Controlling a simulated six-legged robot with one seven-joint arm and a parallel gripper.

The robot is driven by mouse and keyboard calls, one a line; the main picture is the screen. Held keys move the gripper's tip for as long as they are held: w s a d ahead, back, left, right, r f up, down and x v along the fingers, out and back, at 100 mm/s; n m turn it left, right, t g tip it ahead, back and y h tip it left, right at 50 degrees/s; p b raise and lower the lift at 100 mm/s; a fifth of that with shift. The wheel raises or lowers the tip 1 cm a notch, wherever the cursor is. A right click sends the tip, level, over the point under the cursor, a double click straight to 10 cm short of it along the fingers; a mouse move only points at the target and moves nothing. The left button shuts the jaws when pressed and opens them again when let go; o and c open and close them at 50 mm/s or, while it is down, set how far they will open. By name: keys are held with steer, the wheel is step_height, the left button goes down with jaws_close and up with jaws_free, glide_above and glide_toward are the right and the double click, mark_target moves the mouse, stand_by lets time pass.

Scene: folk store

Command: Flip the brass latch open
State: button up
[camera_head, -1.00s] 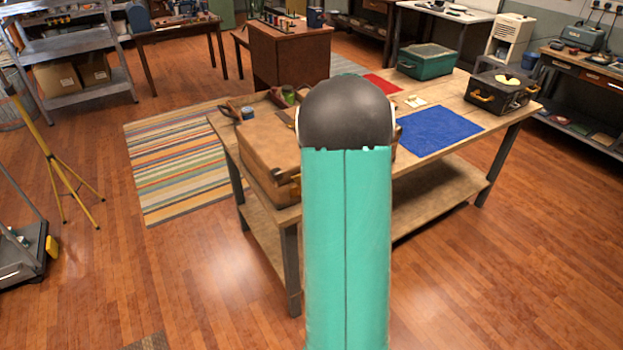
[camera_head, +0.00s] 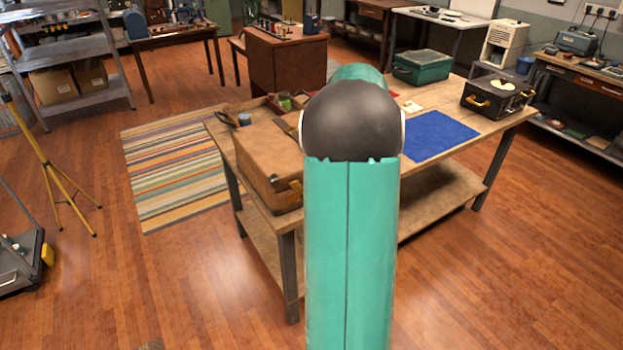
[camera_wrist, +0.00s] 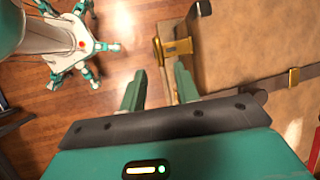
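A brown case (camera_head: 262,158) sits on the left end of the wooden workbench. A brass latch (camera_head: 295,186) shows on its near right corner. In the wrist view the brass latch (camera_wrist: 179,47) sticks out from the edge of the case (camera_wrist: 243,35). A second brass fitting (camera_wrist: 293,78) is on a dark strap to the right. My gripper (camera_wrist: 160,77) is open and empty, its two teal fingers apart. The right finger is close to the case's edge, just below the latch; I cannot tell if it touches. The head view hides my gripper behind my arm.
The workbench (camera_head: 460,102) also holds a blue mat (camera_head: 438,136), a black case (camera_head: 497,97) and a green box (camera_head: 422,66). A tray with small items lies behind the brown case. Wooden floor (camera_head: 215,280) in front is clear.

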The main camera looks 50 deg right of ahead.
steer(key=v, duration=0.6)
steer(key=shift+r, duration=0.25)
steer(key=shift+s, duration=0.1)
stand_by(0.4)
steer(key=a+r+n+h, duration=0.1)
steer(key=a+r+n, duration=0.25)
steer(key=a, duration=0.75)
steer(key=a+r+n+h, duration=0.15)
steer(key=a+n, duration=0.35)
steer(key=a, duration=0.7)
steer(key=s+a+f+n+t, duration=0.1)
steer(key=s+a+n, duration=0.4)
steer(key=a, duration=0.4)
steer(key=s+a+f+n+t+h, duration=0.1)
steer(key=s+a+f+n, duration=0.1)
steer(key=s+a+n, duration=0.3)
steer(key=a+n, duration=0.2)
steer(key=a, duration=0.2)
steer(key=shift+a, duration=0.15)
steer(key=shift+f, duration=0.1)
